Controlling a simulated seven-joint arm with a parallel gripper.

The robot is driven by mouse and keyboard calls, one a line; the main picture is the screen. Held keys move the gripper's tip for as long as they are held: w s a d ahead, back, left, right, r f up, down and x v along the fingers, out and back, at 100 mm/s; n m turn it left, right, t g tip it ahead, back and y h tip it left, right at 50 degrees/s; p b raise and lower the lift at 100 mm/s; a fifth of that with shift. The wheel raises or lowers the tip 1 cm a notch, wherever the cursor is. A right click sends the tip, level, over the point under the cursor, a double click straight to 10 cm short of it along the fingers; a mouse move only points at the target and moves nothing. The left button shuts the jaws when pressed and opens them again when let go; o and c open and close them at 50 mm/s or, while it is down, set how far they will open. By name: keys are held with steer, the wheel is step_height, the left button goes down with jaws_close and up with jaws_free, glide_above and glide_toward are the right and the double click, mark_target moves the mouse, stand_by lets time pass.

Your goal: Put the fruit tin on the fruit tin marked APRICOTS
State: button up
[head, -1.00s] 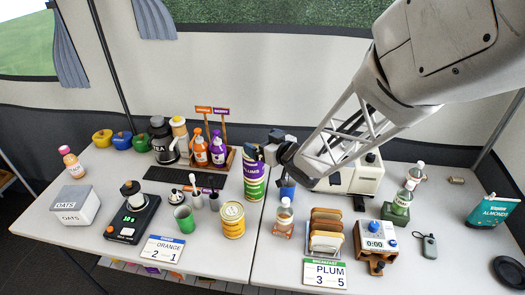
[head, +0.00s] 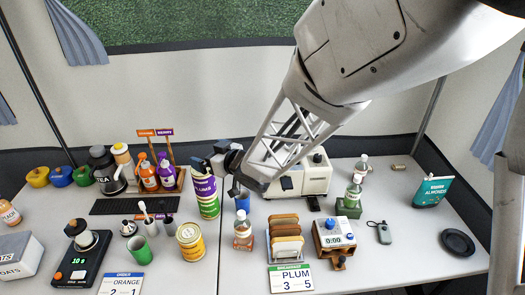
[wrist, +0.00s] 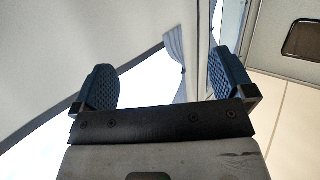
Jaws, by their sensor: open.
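A tall purple and green cylinder marked PLUMS (head: 207,197) stands upright on the table in the head view; whether it is one tin or two stacked is unclear. A shorter yellow tin (head: 190,243) stands apart, in front of it and to the left; its label is too small to read. My gripper (head: 219,175) is beside and above the top of the PLUMS cylinder, partly overlapping it in the picture. In the wrist view my gripper (wrist: 162,85) has its two blue pads wide apart, with only tent wall and window between them.
A bottle (head: 243,230), a blue cup (head: 242,202) and a toast rack (head: 286,262) stand to the right of the tins. A green cup (head: 151,228) is close left of the yellow tin. The sauce bottle rack (head: 181,180) stands behind.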

steer(key=s+d+r+m+h, duration=0.2)
steer(key=s+d+h, duration=0.15)
steer(key=d, duration=0.35)
steer(key=s+d+r+m+h, duration=0.2)
steer(key=d+r+h, duration=0.15)
steer(key=d, duration=0.35)
steer(key=s+d+r+m+h, duration=0.2)
steer(key=s+d+m+h, duration=0.15)
steer(key=d, duration=0.45)
steer(key=s+d+r+m+g, duration=0.1)
steer(key=s+d+g, duration=0.2)
steer(key=s, duration=0.7)
steer(key=s+d+m+g+h, duration=0.1)
steer(key=s+d+g, duration=0.2)
steer(key=s, duration=0.8)
steer(key=shift+s+d+r+g, duration=0.2)
steer(key=shift+d+r+g, duration=0.2)
steer(key=shift+g, duration=0.4)
